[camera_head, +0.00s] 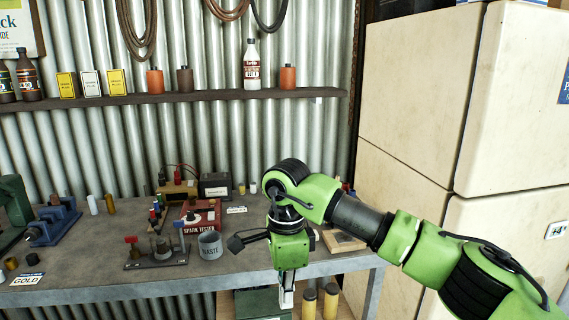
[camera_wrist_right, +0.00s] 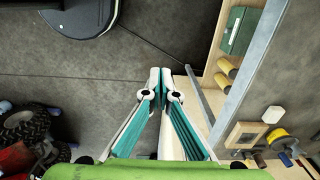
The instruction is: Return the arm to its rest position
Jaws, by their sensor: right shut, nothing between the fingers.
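My right arm is green and black and comes in from the right in the head view. Its gripper (camera_head: 286,298) points down in front of the workbench's front edge. In the right wrist view my right gripper (camera_wrist_right: 160,73) is shut, its fingertips together with nothing between them. The floor shows beneath it. My left gripper is in neither view.
The workbench (camera_head: 110,292) carries a grey waste cup (camera_head: 210,247), a red spark tester (camera_head: 199,222) and a blue vise (camera_head: 55,222). A shelf (camera_head: 200,96) holds bottles and boxes. A cream cabinet (camera_head: 418,90) stands at right. Yellow cylinders (camera_head: 331,302) stand below the bench.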

